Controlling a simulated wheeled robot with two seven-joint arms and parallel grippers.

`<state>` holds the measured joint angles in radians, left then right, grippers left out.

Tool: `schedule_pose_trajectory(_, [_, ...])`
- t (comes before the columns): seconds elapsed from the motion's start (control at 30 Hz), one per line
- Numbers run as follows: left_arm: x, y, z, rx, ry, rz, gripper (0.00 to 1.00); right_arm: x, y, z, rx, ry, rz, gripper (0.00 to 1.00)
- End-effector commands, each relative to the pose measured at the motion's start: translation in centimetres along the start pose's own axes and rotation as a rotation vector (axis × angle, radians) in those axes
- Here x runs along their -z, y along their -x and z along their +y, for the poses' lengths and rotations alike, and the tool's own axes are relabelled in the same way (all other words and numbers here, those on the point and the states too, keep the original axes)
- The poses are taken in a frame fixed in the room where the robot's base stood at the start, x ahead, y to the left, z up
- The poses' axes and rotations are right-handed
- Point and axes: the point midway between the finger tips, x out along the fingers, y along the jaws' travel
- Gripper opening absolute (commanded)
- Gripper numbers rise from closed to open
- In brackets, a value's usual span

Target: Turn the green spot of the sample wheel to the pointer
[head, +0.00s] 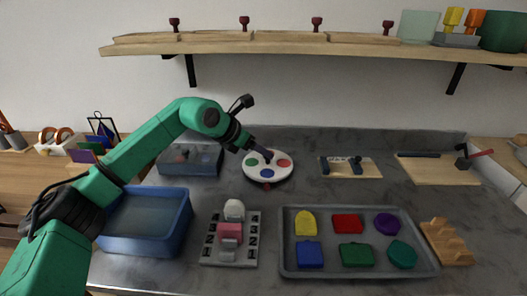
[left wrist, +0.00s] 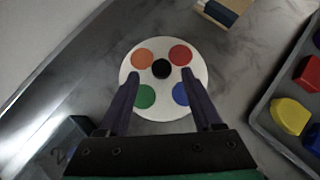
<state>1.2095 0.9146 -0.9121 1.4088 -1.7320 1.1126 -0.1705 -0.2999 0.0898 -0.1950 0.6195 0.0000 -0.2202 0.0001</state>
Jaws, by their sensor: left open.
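The sample wheel (head: 257,175) is a round white disc on the grey counter. In the head view its green spot (head: 251,162) is on the left, the red spot (head: 284,163) on the right and the blue spot (head: 267,174) in front. A small dark red piece (head: 267,186) at the front edge, nearest the blue spot, looks like the pointer. My left gripper (head: 265,154) is over the wheel, open and empty. In the left wrist view its fingers (left wrist: 160,78) straddle the black hub (left wrist: 161,68); the green spot (left wrist: 145,97) is lower left, the orange spot (left wrist: 141,58) upper left.
A blue bin (head: 145,245) and a clear box (head: 190,160) stand left of the wheel. A numbered board (head: 211,253) and a grey tray of coloured blocks (head: 290,265) lie in front. A board with dark parts (head: 371,168) lies right. A shelf (head: 300,48) runs above.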

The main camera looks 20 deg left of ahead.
Motion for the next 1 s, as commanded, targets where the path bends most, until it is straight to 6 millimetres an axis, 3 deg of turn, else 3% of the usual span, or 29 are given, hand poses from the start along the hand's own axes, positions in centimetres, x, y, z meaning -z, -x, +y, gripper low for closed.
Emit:
schedule_pose_trajectory(0.1, [-0.1,-2.1,-0.1,0.002,0.001,0.000,0.67,0.1,0.1,-0.7,0.009,0.000,0.001,0.50])
schedule_pose_trajectory(0.2, [-0.1,-3.0,0.0,0.000,0.000,-0.001,0.67,0.2,0.1,-1.2,0.016,-0.001,0.003,0.50])
schedule_pose_trajectory(0.43, [0.0,-3.2,0.0,0.000,0.000,-0.001,0.67,0.3,0.0,-1.4,0.019,0.000,0.003,0.50])
schedule_pose_trajectory(0.47, [0.0,-3.2,0.0,0.000,0.000,-0.001,0.63,0.3,0.0,-1.4,0.019,0.000,0.003,0.50])
schedule_pose_trajectory(0.6, [0.0,-3.1,0.0,0.000,0.000,-0.001,0.10,0.2,0.1,-1.2,0.017,0.001,0.003,0.50])
schedule_pose_trajectory(0.63, [0.0,-3.1,0.0,0.000,0.000,-0.001,0.00,0.2,0.1,-1.2,0.016,0.001,0.003,0.50])
schedule_pose_trajectory(1.0, [0.0,-3.1,0.0,0.000,0.001,-0.001,0.00,0.2,0.1,-0.7,0.009,0.001,0.002,0.50])
